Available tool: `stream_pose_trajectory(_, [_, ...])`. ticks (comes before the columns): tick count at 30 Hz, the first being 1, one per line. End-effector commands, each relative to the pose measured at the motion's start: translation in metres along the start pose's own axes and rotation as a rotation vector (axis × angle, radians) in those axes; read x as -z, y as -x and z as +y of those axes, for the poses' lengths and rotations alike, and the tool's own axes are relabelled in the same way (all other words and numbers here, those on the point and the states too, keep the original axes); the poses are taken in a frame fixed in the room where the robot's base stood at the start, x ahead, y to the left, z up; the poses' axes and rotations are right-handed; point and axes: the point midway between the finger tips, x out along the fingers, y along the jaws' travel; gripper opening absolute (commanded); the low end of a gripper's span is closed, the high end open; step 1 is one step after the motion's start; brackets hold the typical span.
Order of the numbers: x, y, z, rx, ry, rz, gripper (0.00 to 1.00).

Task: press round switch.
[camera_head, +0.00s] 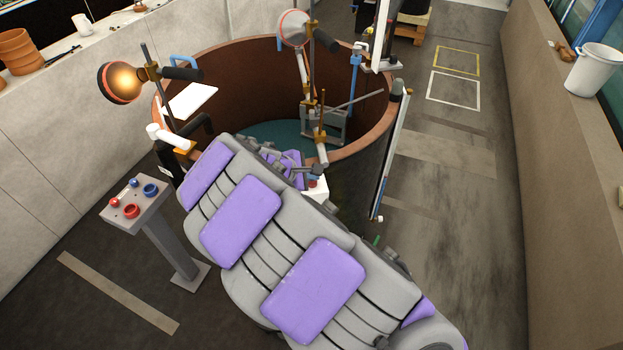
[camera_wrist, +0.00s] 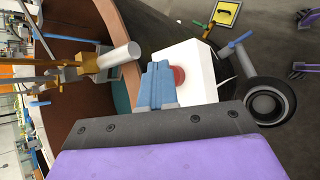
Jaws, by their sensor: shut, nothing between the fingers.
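A white box with a red round switch (camera_wrist: 179,76) on its face is in the wrist view. My gripper (camera_wrist: 157,68), with blue fingers, is shut and empty. Its fingertips overlap the white box (camera_wrist: 198,58) in the picture, just left of the red switch and partly covering its edge. I cannot tell whether they touch it. In the head view the white box (camera_head: 319,190) and a bit of the red switch (camera_head: 312,182) show beyond my purple-and-grey arm, which hides much of that area.
A grey pedestal panel (camera_head: 134,204) with red and blue round buttons stands left of my arm. A large brown round tank (camera_head: 225,65) with lamps and clamps lies beyond. The floor aisle at right (camera_head: 455,190) is clear. A white bucket (camera_head: 594,70) sits on the right ledge.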

Motion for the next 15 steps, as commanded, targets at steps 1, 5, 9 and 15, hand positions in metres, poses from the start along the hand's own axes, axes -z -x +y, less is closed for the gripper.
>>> stream_pose_trajectory(1, [0.0, 0.0, 0.0, 0.0, 0.0, 0.0, 0.0])
stream_pose_trajectory(5, [-0.002, 0.004, 0.003, -0.001, 0.0, 0.001, 0.0])
stream_pose_trajectory(9, [-0.008, 0.013, 0.009, -0.002, -0.001, 0.001, 0.0])
stream_pose_trajectory(15, [-0.017, 0.026, 0.019, -0.002, 0.0, 0.002, 0.0])
